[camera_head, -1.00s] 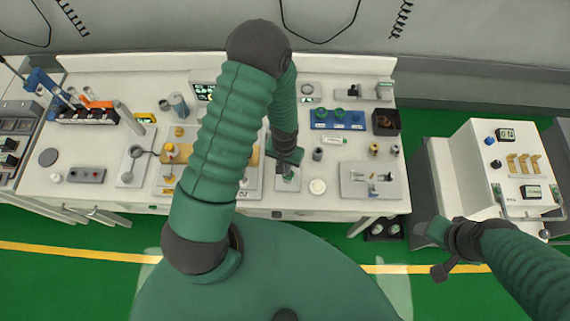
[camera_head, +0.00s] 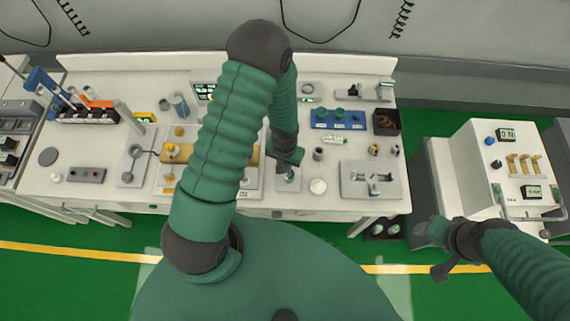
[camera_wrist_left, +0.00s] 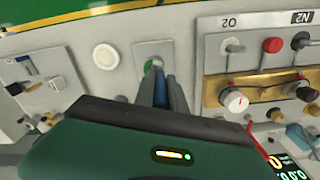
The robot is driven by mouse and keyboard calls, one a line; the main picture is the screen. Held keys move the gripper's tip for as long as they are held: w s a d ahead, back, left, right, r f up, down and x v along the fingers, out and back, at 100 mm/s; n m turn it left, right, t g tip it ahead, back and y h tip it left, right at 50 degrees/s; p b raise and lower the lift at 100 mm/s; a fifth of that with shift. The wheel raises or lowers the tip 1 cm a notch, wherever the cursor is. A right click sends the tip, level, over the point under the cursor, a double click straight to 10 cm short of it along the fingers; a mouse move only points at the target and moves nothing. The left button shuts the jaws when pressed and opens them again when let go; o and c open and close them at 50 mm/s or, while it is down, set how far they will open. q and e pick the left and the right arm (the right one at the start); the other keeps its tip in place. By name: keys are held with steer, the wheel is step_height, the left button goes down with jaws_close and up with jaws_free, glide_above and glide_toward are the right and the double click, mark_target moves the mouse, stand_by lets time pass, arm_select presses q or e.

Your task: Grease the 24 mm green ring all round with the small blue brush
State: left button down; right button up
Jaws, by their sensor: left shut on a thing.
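My left gripper (camera_head: 288,168) reaches down over a small light grey plate near the table's front edge. In the left wrist view the gripper (camera_wrist_left: 160,92) is shut on a slim blue thing (camera_wrist_left: 160,93), probably the small blue brush. Its tip is hidden. The green ring (camera_wrist_left: 153,64) lies on the grey plate (camera_wrist_left: 147,49), right by the end of the blue thing. I cannot tell whether they touch. My right gripper (camera_head: 436,254) hangs empty over the floor to the right of the table, its fingers apart.
A gas panel with a brass block (camera_wrist_left: 225,91) and knobs stands beside the plate. A white round lid (camera_head: 318,186) and a grey tray (camera_head: 355,190) lie to the right. A blue stand (camera_head: 337,119) with green-topped parts stands behind. A white cart (camera_head: 495,170) is at far right.

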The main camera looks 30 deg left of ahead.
arm_select(q)
steer(key=shift+r+p, duration=1.2)
steer(key=shift+r, duration=0.2)
step_height(320, 180, up, 4)
steer(key=p, duration=0.3)
steer(key=shift+r, duration=0.2)
steer(key=shift+f, duration=0.1)
